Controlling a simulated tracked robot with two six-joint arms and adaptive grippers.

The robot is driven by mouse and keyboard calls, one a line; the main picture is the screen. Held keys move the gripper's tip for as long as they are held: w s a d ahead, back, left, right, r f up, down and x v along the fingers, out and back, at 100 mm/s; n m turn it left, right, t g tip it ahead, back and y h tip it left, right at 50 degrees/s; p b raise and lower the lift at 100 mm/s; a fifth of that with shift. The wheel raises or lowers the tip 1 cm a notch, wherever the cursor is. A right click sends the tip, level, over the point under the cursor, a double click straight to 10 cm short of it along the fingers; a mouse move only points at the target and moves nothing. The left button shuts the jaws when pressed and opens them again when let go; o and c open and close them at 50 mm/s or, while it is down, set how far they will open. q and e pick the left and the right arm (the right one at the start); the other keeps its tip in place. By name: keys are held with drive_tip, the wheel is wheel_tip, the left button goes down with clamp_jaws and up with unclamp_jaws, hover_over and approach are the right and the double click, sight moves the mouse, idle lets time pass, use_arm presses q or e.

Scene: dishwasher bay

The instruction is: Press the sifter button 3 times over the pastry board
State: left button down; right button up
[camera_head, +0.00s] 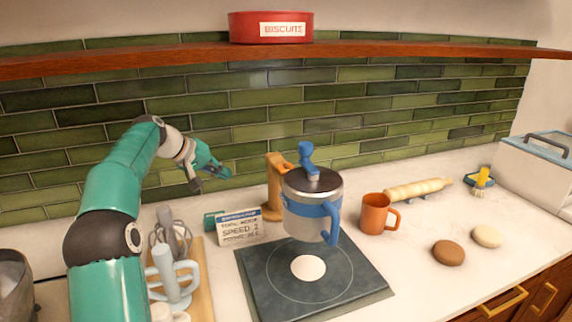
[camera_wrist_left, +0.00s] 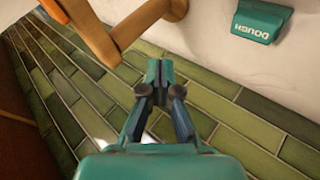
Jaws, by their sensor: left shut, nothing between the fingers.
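The sifter (camera_head: 312,212) is a grey canister with a blue band, a blue side handle and a blue button (camera_head: 306,158) on top. It is upright above the dark pastry board (camera_head: 262,282), beside a wooden stand (camera_head: 272,195). A white round patch (camera_head: 308,267) lies within the board's circle, under the sifter. My left gripper (camera_head: 213,179) is raised behind and left of the sifter, apart from it, in front of the tiles. In the left wrist view its fingers (camera_wrist_left: 158,78) are shut and empty. My right gripper is not in view.
An orange mug (camera_head: 374,213), rolling pin (camera_head: 417,189) and two round lumps (camera_head: 448,253) are right. A shelf (camera_head: 400,49) runs above.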

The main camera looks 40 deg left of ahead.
use_arm(q)
drive_tip(key=r+n+y, duration=0.1)
drive_tip(key=n, duration=0.1)
wheel_tip(320, 180, up, 13)
drive_tip(key=m+y+p, duration=0.1)
drive_tip(key=y+p, duration=0.1)
drive_tip(key=p, duration=0.5)
hover_over(284, 167)
drive_tip(key=shift+r, duration=0.1)
wheel_tip(284, 167, down, 8)
drive_tip(key=b, duration=0.8)
drive_tip(key=shift+s, duration=0.1)
drive_tip(key=shift+f+b, duration=0.45)
